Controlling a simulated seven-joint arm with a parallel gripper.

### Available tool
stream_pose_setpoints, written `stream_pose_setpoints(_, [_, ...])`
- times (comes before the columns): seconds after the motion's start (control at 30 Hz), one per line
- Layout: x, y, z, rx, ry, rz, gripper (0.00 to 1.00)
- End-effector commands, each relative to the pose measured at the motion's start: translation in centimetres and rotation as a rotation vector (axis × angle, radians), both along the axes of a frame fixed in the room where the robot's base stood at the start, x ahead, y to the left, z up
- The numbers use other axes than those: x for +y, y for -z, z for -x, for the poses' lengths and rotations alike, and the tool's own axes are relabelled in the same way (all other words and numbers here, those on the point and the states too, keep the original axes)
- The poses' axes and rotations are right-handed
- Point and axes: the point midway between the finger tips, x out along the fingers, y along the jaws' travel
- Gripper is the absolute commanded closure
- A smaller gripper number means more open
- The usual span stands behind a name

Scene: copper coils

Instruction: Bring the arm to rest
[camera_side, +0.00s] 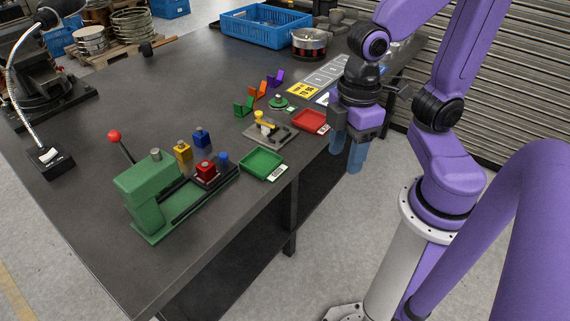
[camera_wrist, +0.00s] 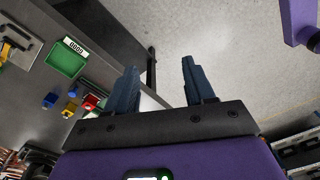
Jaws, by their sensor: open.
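My gripper (camera_side: 347,152) hangs pointing down just off the table's right edge, beside the red tray (camera_side: 311,121) in the side view. Its two blue fingers are apart with nothing between them. In the wrist view my gripper (camera_wrist: 158,83) shows both fingers spread over the table edge and the concrete floor. My purple arm stands at the right of the side view.
The dark table (camera_side: 110,110) carries a green press (camera_side: 152,190), a green tray (camera_side: 262,164), a red block (camera_side: 205,172), yellow and blue blocks, coloured brackets and a blue crate (camera_side: 263,25). A shutter wall (camera_side: 500,60) stands behind. Floor beside the table is clear.

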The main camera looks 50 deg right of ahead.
Motion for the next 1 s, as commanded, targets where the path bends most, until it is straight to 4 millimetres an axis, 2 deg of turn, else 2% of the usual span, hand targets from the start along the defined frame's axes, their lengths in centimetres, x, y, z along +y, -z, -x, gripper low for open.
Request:
stream_pose_setpoints(0.1, [-1.2, 0.2, 1.9, -0.009, -0.023, 0.027, 0.46])
stream_pose_setpoints(0.2, [-1.7, 0.3, 2.5, -0.013, -0.028, 0.039, 0.46])
stream_pose_setpoints(1.0, [-1.8, 0.3, 2.5, -0.013, -0.025, 0.040, 0.46])
